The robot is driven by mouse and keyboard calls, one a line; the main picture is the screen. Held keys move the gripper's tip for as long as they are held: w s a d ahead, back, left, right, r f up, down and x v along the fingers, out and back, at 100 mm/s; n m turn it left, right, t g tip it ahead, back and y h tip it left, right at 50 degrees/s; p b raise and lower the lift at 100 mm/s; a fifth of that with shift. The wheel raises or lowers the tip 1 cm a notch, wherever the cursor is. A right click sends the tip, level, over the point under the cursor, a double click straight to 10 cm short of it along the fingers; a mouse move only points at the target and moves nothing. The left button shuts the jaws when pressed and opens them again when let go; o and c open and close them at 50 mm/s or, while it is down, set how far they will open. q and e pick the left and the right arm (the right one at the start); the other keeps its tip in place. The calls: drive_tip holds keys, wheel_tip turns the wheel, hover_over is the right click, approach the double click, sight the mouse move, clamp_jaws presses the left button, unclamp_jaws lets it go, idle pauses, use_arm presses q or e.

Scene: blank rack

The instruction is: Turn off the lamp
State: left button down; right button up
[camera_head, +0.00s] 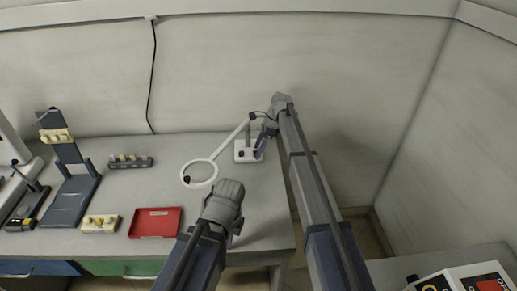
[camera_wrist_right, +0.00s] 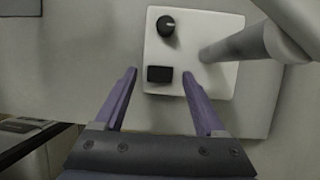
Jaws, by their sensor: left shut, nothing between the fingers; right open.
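The lamp is a white ring head (camera_head: 199,172) on a thin arm, rising from a square white base (camera_head: 244,152) near the table's right end. In the right wrist view the base (camera_wrist_right: 215,75) carries a round black knob (camera_wrist_right: 166,26), a black rectangular switch (camera_wrist_right: 160,74) and the grey lamp post (camera_wrist_right: 235,47). My right gripper (camera_head: 261,146) is open at the base. In the wrist view its purple fingers (camera_wrist_right: 160,72) point at the base, with the switch between their tips; contact cannot be told. My left gripper (camera_head: 228,205) is shut and empty, in front of the ring.
A red tray (camera_head: 155,223), a beige block with pegs (camera_head: 100,224) and a dark peg rack (camera_head: 130,161) stand left on the table. A dark stand (camera_head: 72,180) is farther left. A black cable (camera_head: 152,75) hangs on the wall. A white panel (camera_head: 470,280) shows at lower right.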

use_arm(q)
drive_tip(key=shift+r, duration=0.15)
use_arm(e)
drive_tip(key=shift+r, duration=0.1)
use_arm(q)
wheel_tip(320, 180, up, 7)
drive_tip(key=p, duration=0.7)
use_arm(e)
drive_tip(key=v, duration=0.7)
drive_tip(key=shift+r, duration=0.3)
drive_tip(key=shift+d, duration=0.15)
drive_tip(key=shift+s+f+n, duration=0.1)
drive_tip(key=shift+s+n, duration=0.05)
drive_tip(key=shift+n, duration=0.15)
drive_tip(key=shift+c, duration=1.2)
drive_tip(key=s+a+n+t+h, duration=0.1)
drive_tip(key=n, duration=0.5)
drive_tip(key=s+a+n+t+h, duration=0.1)
drive_tip(key=n+t+h, duration=0.1)
drive_tip(key=n, duration=0.3)
drive_tip(key=s+a+n+t+h, duration=0.1)
drive_tip(key=s+a+n+t, duration=0.1)
drive_tip(key=n, duration=0.4)
drive_tip(key=shift+s+n+h, duration=0.15)
drive_tip(key=shift+n+h, duration=0.15)
